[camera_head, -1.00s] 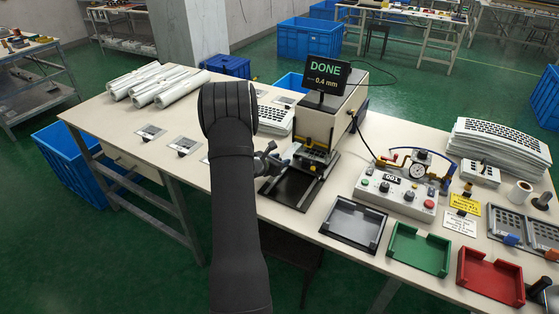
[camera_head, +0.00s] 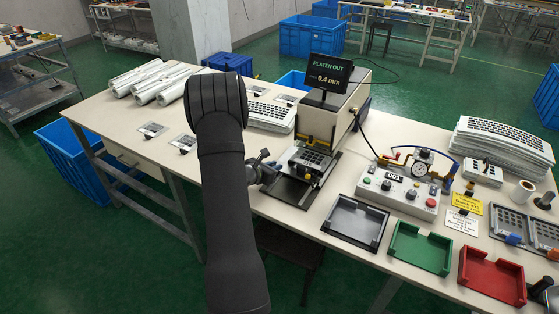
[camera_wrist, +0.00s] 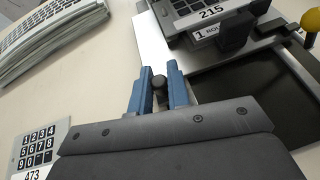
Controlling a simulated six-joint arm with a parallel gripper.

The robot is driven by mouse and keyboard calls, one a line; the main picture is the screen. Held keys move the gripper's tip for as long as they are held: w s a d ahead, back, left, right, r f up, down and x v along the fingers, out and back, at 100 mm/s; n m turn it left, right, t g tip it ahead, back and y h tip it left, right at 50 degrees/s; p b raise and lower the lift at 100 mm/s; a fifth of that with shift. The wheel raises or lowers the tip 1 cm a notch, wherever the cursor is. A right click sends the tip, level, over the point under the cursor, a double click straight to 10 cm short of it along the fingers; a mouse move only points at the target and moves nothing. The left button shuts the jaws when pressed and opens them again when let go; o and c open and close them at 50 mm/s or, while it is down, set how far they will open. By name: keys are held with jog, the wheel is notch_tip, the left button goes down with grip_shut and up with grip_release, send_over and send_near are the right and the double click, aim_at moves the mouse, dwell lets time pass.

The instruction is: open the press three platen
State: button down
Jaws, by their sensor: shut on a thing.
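The press (camera_head: 322,118) stands on the long bench, and its screen (camera_head: 329,72) reads PLATEN OUT, 0.4 mm. Its platen (camera_head: 296,168) sticks out at the front, over the black base rails, with a keypad film on it. In the wrist view, the film (camera_wrist: 200,8) is marked 215 and lies near a bare metal plate (camera_wrist: 150,40). My gripper (camera_head: 268,168) is at the left of the platen. In the wrist view, the blue fingers of my gripper (camera_wrist: 160,75) are shut on a dark round knob (camera_wrist: 159,81). How the knob joins the platen is hidden.
Right of the press are a control box (camera_head: 400,192) with a gauge, and black (camera_head: 355,222), green (camera_head: 420,247) and red (camera_head: 492,276) trays. Film stacks (camera_head: 268,115) lie left of the press. A keypad marked 473 (camera_wrist: 40,145) lies on the bench near my gripper.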

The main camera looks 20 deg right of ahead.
jog(key=s+a, duration=0.7)
jog(key=shift+s+a, duration=0.1)
jog(key=c, duration=1.4)
grip_release()
jog(key=v, duration=1.7)
jog(key=shift+a+r, duration=0.15)
jog(key=x, duration=1.7)
jog(key=shift+d, duration=0.2)
